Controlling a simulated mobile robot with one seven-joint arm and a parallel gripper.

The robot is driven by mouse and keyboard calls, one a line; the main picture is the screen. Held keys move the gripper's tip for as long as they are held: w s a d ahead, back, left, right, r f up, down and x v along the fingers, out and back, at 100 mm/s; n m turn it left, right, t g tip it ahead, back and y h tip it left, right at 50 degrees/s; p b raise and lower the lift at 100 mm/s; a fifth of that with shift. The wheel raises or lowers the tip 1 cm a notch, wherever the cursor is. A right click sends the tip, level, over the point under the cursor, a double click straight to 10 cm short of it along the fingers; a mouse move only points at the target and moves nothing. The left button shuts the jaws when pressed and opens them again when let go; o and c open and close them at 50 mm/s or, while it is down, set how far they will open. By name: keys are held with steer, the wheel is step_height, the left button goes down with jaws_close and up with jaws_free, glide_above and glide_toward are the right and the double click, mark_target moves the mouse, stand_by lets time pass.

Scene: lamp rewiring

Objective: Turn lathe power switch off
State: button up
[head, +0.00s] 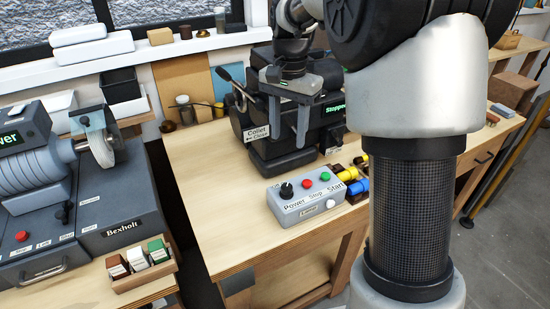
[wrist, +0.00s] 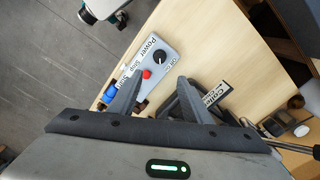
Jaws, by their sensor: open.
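The grey control box (head: 305,200) sits on the wooden bench in front of the lathe (head: 280,145). Its black Power knob (head: 286,190) is at the left end, beside a red Stop button (head: 306,184) and a green Start button (head: 325,177). My gripper (head: 288,142) points down, above and behind the box, in front of the lathe. In the wrist view, the knob (wrist: 159,57) and red button (wrist: 146,74) show between and beyond the open, empty fingers (wrist: 159,80). The left finger hides part of the box. The knob's setting is too small to read. The lathe's display reads "Stopped".
Yellow and blue cylinders (head: 357,187) lie right of the box. The lathe's Collet sign (head: 257,132) and lever stand close to my gripper. The bench left of the box is clear.

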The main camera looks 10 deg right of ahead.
mark_target(286, 187)
step_height(286, 187, down, 18)
steer(key=shift+r+b, duration=0.25)
steer(key=shift+b, duration=0.25)
steer(key=c, duration=1)
steer(key=shift+c, duration=0.2)
